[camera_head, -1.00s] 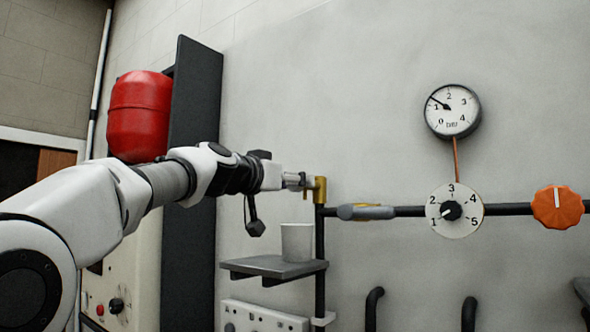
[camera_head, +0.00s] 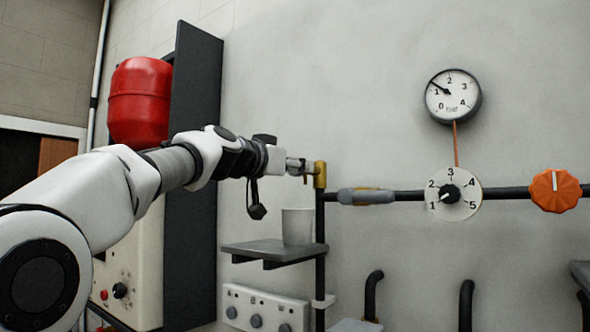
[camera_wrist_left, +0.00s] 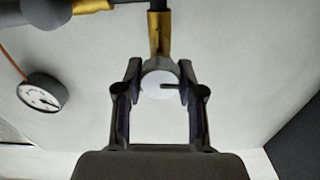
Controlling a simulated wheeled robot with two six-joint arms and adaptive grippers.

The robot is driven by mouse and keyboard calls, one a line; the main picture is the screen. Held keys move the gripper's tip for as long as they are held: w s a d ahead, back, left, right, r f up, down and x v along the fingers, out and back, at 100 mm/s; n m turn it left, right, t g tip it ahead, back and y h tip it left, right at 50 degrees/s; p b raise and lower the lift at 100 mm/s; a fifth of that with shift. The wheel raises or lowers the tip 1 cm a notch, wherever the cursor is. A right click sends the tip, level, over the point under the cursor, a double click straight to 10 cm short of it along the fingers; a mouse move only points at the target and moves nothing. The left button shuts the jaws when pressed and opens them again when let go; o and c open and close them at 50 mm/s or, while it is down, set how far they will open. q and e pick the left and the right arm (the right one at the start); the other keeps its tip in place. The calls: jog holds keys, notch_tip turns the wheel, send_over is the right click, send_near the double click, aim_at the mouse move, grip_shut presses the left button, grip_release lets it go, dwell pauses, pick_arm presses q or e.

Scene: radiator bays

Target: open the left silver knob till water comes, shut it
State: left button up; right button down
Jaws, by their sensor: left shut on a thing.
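My left gripper (camera_head: 290,164) reaches in from the left to the brass fitting (camera_head: 320,174) at the top of a dark upright pipe. In the left wrist view its two fingers (camera_wrist_left: 160,80) are on either side of the small silver knob (camera_wrist_left: 158,84), below the brass stem (camera_wrist_left: 160,35), and hold it. In the head view the knob is mostly hidden by the fingers. A white cup (camera_head: 297,227) stands upright below the fitting. No water shows. My right gripper is not in view.
The cup stands on a grey shelf (camera_head: 262,251). A dark pipe runs right with a grey handle (camera_head: 365,197), a numbered dial (camera_head: 466,193) and an orange knob (camera_head: 555,190). A gauge (camera_head: 453,96) hangs above. A red tank (camera_head: 140,100) stands behind my left arm.

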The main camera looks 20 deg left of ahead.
pick_arm(q)
jog(key=shift+m+b, duration=0.8)
jog(key=shift+m, duration=0.2)
jog(key=m+b, duration=0.1)
jog(key=m, duration=0.1)
jog(key=shift+m, duration=0.3)
jog(key=m+b, duration=0.1)
jog(key=m, duration=0.2)
jog(key=shift+s+d+m, duration=0.1)
jog(key=shift+m, duration=0.2)
jog(key=shift+m+b, duration=0.5)
jog(key=shift+m, duration=1.6)
jog(key=o, duration=0.9)
jog(key=shift+o, duration=1.1)
jog(key=shift+d, duration=0.1)
